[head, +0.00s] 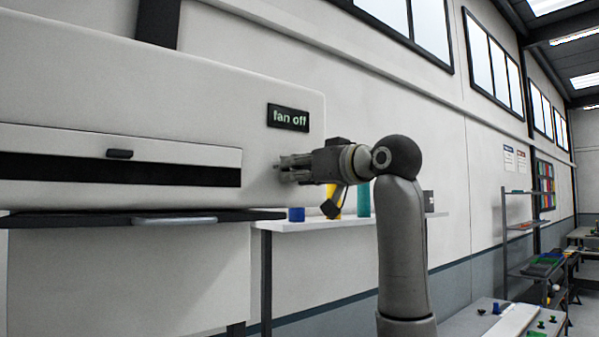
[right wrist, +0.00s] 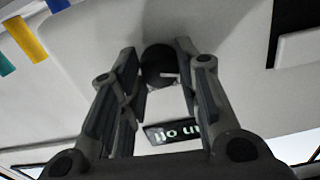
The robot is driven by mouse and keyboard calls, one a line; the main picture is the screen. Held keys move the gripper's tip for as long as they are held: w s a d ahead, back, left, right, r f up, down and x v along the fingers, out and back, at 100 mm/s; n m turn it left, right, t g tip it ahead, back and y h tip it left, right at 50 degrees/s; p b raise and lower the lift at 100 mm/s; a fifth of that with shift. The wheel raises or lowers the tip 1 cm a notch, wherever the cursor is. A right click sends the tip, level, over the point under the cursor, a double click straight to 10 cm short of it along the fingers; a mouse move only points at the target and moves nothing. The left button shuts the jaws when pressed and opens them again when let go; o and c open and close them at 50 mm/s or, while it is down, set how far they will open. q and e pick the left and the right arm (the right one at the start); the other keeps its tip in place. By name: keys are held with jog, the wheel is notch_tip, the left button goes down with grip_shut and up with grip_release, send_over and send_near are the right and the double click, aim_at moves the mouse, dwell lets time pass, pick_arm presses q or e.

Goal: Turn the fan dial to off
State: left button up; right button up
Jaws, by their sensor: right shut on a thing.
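The fan dial (right wrist: 160,68) is a dark round knob with a pale pointer mark, seen between the fingertips in the right wrist view. It sits on the face of the large white machine (head: 230,95). A black display (head: 288,117) above my gripper in the head view reads "fan off"; it also shows upside down in the right wrist view (right wrist: 170,132). My right gripper (head: 282,168) reaches the machine's face below the display and is shut on the dial. In the head view the fingers mostly hide the dial. My left gripper is not in view.
The machine has a dark slot (head: 120,170) with a small handle, and a dark shelf (head: 80,218) below. A white side table (head: 330,223) behind my right arm holds blue, yellow and teal rolls. Shelving (head: 520,230) and a workbench stand at the right.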

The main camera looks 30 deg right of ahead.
jog(key=shift+f+n, duration=0.1)
jog(key=shift+n, duration=0.4)
jog(key=o, duration=1)
jog(key=shift+o, duration=0.2)
jog(key=s+d, duration=0.1)
jog(key=s, duration=1.1)
